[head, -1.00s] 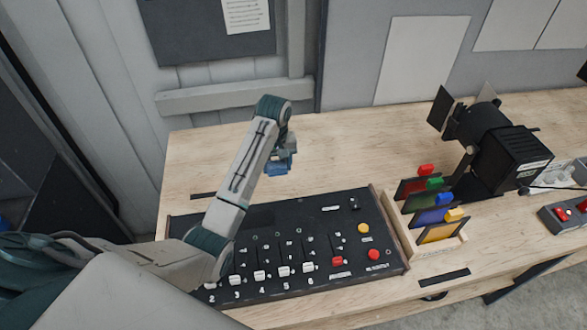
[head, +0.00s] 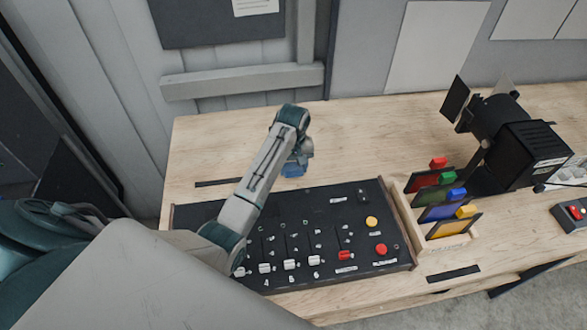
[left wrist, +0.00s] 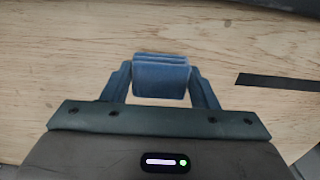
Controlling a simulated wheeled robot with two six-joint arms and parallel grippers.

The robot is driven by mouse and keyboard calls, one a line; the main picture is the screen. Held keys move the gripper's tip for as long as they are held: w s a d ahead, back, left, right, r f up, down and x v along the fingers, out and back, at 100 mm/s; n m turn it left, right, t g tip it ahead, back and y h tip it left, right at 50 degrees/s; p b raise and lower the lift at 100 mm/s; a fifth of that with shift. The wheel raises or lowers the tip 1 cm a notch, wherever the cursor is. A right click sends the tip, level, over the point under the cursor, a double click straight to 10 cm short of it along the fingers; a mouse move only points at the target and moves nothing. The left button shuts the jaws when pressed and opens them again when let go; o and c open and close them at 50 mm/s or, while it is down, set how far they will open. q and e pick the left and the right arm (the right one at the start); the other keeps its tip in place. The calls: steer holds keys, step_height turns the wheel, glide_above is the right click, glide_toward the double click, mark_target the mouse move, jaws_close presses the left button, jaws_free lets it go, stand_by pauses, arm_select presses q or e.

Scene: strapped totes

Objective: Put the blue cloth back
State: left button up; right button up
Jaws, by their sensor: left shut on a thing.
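The folded blue cloth (left wrist: 160,76) is between the two fingers of my left gripper (left wrist: 160,84) in the left wrist view, and the gripper is shut on it. In the head view the cloth (head: 293,171) shows as a small blue patch below the left gripper (head: 297,163). It is over the wooden table (head: 235,150), behind the black control panel (head: 330,215). I cannot tell how high the cloth is above the table. My right gripper is not in view.
A rack (head: 408,215) of coloured filter frames stands right of the panel, with a black lamp (head: 515,135) behind it. A red-buttoned box (head: 572,214) lies at the far right. The table behind the panel is mostly bare, with a dark strip (head: 218,183) at left.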

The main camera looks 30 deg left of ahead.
arm_select(q)
steer(key=shift+f, duration=1)
steer(key=shift+f, duration=0.1)
steer(key=o, duration=0.9)
steer(key=shift+o, duration=0.2)
